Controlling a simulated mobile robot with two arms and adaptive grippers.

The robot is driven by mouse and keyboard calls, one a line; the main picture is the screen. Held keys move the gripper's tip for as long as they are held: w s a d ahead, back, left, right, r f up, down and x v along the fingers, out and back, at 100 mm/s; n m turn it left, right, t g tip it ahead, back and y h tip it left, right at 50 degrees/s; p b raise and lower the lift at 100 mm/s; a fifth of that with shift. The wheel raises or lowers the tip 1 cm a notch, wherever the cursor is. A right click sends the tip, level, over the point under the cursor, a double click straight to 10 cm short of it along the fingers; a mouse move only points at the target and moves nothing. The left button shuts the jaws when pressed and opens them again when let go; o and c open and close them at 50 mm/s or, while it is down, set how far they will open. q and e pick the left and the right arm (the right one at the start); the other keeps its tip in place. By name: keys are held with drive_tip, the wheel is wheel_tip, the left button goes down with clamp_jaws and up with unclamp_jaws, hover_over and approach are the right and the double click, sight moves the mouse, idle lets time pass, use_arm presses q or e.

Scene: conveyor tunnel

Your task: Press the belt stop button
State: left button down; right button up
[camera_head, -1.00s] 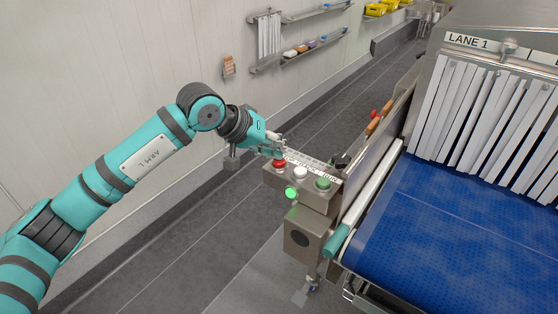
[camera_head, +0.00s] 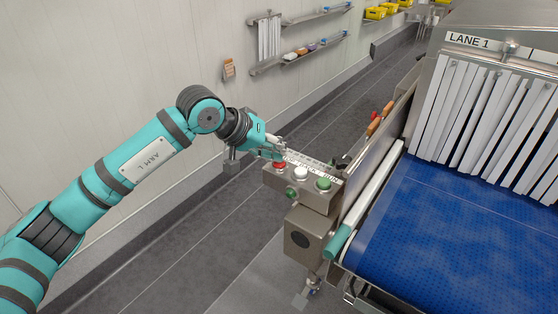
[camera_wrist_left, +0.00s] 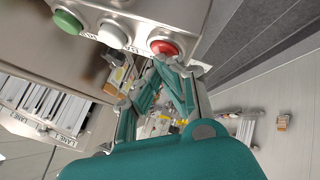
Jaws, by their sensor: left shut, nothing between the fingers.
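A steel control box (camera_head: 322,199) stands at the near left corner of the conveyor. On its top are a red button (camera_head: 280,165), a white button (camera_head: 301,173) and a green button (camera_head: 323,184) in a row. My left gripper (camera_head: 279,156) is shut, with its fingertips at the red button and partly hiding it. In the left wrist view the red button (camera_wrist_left: 163,47) is right at the tips of my left gripper (camera_wrist_left: 167,61); the tips seem to touch it. A small green lamp (camera_head: 291,193) on the box front is dark. My right gripper is not in view.
The blue belt (camera_head: 455,235) runs right of the box, under white strip curtains (camera_head: 480,115) marked LANE 1. A lettered label strip (camera_head: 315,166) lies behind the buttons. Wall shelves (camera_head: 300,50) are at the back. The floor left of the box is clear.

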use_arm(q)
drive_tip(key=shift+r, duration=1)
wheel_tip(320, 180, up, 5)
drive_tip(key=shift+p, duration=0.85)
